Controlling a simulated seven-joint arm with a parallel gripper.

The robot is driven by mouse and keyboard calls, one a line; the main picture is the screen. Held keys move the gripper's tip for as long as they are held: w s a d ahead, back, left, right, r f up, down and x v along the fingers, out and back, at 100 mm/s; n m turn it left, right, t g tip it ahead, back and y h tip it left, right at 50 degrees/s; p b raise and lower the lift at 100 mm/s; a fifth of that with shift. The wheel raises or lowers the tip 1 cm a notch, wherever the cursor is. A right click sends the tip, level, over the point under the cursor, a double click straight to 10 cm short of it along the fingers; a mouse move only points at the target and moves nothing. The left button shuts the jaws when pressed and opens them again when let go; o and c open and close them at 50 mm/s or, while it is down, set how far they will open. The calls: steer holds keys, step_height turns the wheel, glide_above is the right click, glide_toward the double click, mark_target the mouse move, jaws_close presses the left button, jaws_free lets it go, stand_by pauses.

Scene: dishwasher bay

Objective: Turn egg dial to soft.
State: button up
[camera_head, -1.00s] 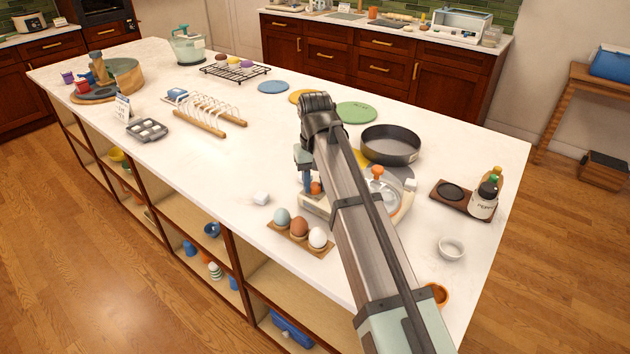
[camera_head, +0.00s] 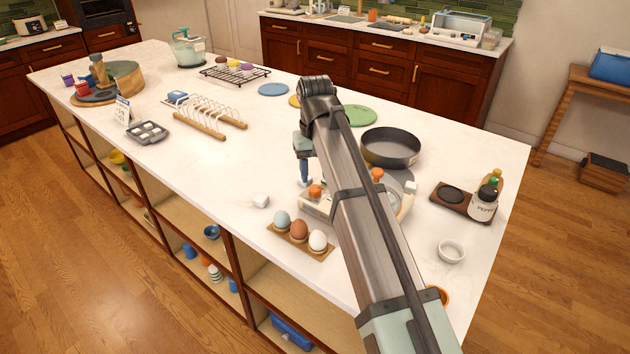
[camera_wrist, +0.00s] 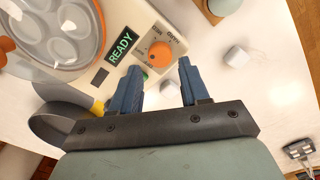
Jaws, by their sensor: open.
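The egg cooker is a cream machine (camera_wrist: 135,22) with a lit green READY display (camera_wrist: 121,47) and a clear orange-rimmed egg tray. Its orange dial (camera_wrist: 159,54) sits beside the display, with small dark lettering around it that I cannot read surely. In the head view the dial (camera_head: 315,191) shows just right of my gripper (camera_head: 304,181), and my arm hides much of the cooker. In the wrist view my gripper (camera_wrist: 157,68) is open and empty, its two blue fingers apart, with the dial seen between and beyond the tips. I cannot tell where the dial points.
An egg holder (camera_head: 271,229) with three eggs stands in front of the cooker, near the counter edge. A small white cube (camera_head: 261,201) lies to its left. A dark round pan (camera_head: 391,148) is behind my arm.

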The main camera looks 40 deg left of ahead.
mark_target(315, 188)
step_height(315, 188, up, 8)
stand_by(0.4)
steer(key=shift+f, duration=0.1)
